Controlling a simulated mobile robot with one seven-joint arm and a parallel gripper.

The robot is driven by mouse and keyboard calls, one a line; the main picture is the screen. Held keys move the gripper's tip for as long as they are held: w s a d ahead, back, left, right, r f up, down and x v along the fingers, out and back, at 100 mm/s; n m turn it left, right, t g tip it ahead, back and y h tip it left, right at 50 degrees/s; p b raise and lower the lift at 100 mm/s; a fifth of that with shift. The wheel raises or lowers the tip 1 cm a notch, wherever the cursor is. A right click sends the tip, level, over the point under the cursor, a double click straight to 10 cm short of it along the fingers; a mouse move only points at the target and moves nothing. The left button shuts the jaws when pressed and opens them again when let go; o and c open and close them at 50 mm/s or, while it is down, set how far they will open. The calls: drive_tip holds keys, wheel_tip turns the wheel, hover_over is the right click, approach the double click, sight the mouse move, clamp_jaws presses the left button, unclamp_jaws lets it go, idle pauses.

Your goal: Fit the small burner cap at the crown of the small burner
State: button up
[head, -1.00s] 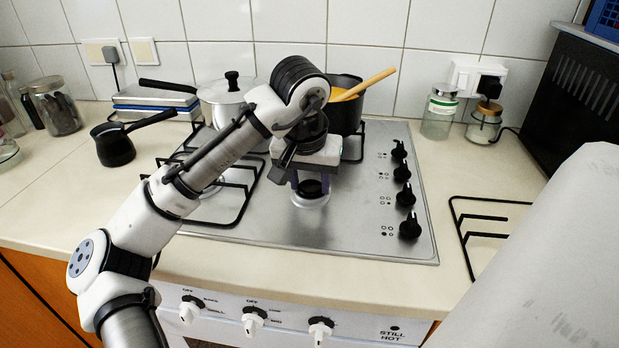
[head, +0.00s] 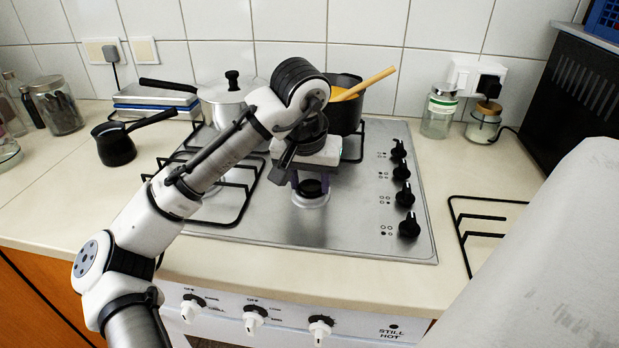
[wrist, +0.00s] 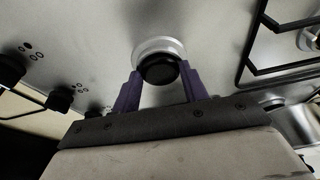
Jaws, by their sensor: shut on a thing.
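The small burner cap (head: 311,187) is a black disc between the purple fingers of my gripper (head: 309,184) in the head view. My gripper is shut on it. In the wrist view the black cap (wrist: 159,70) sits between the fingertips of my gripper (wrist: 160,85). The small burner (wrist: 150,48) shows as a pale metal ring just beyond the cap. In the head view the small burner (head: 311,202) is right beneath the cap, at the front of the steel hob. I cannot tell whether the cap touches the crown.
A pan grate (head: 240,205) stands on the hob (head: 350,235) left of my gripper. A silver pot (head: 222,100) and a dark pot with a wooden spoon (head: 345,112) stand behind. Black knobs (head: 403,195) line the right side. A loose grate (head: 480,225) lies on the right counter.

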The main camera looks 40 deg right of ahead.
drive_tip(key=o, duration=1.1)
drive_tip(key=shift+c, duration=0.2)
drive_tip(key=v, duration=1.3)
drive_tip(key=shift+r+p, duration=0.3)
drive_tip(key=shift+r, duration=0.1)
